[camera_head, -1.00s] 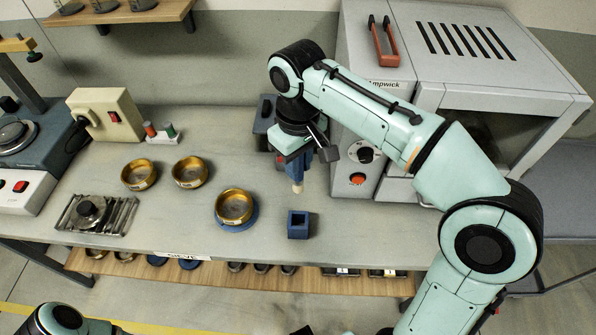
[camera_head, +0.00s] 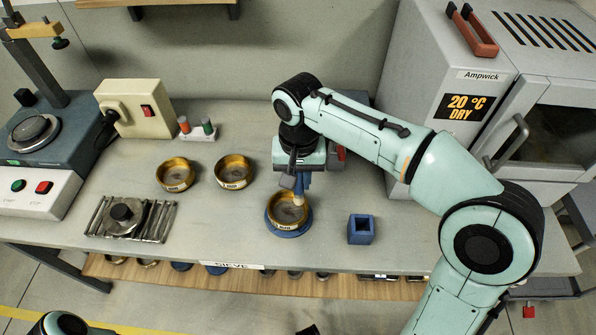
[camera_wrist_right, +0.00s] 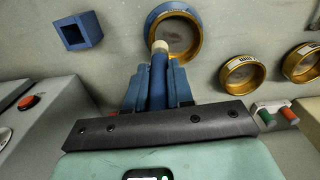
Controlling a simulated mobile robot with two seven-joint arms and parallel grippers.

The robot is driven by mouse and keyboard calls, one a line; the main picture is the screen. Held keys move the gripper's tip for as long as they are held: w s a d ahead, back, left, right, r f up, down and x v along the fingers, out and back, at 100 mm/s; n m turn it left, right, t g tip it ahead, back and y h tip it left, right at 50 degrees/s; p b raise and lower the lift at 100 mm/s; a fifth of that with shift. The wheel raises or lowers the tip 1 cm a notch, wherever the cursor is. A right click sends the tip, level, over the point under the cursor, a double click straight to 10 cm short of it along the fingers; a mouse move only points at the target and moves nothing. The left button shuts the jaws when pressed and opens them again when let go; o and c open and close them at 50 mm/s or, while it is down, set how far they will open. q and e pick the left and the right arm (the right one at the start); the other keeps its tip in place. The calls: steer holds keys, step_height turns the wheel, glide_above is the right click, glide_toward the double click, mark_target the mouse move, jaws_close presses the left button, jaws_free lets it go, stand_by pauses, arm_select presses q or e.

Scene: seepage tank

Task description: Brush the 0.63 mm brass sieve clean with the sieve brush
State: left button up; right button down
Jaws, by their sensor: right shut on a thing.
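A brass sieve (camera_head: 284,211) sits on a blue round base (camera_head: 270,224) near the bench front; its label is too small to read for certain. My right gripper (camera_head: 299,182) is shut on the blue-handled sieve brush, whose pale tip (camera_head: 299,200) points down over the right part of this sieve. In the wrist view the brush (camera_wrist_right: 158,75) reaches toward the sieve (camera_wrist_right: 196,50); I cannot tell whether the bristles touch the mesh. Two more brass sieves, one left (camera_head: 175,176) and one nearer (camera_head: 234,173), stand directly on the bench. My left gripper is out of view.
An empty blue square holder (camera_head: 361,229) stands right of the sieve. The oven (camera_head: 450,75) showing "20 °C DRY" bounds the right. A metal rack (camera_head: 130,219), a beige switch box (camera_head: 134,107) and a small holder with red and green pieces (camera_head: 199,134) stand left.

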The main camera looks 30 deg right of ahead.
mark_target(296, 194)
steer(key=shift+w+a+f+m, duration=0.3)
steer(key=shift+f, duration=0.05)
steer(key=shift+s+d, duration=0.1)
step_height(296, 194, down, 5)
steer(key=b, duration=0.3)
steer(key=shift+r, duration=0.15)
steer(key=shift+f+b, duration=0.3)
steer(key=shift+f, duration=0.2)
steer(key=shift+r, duration=0.1)
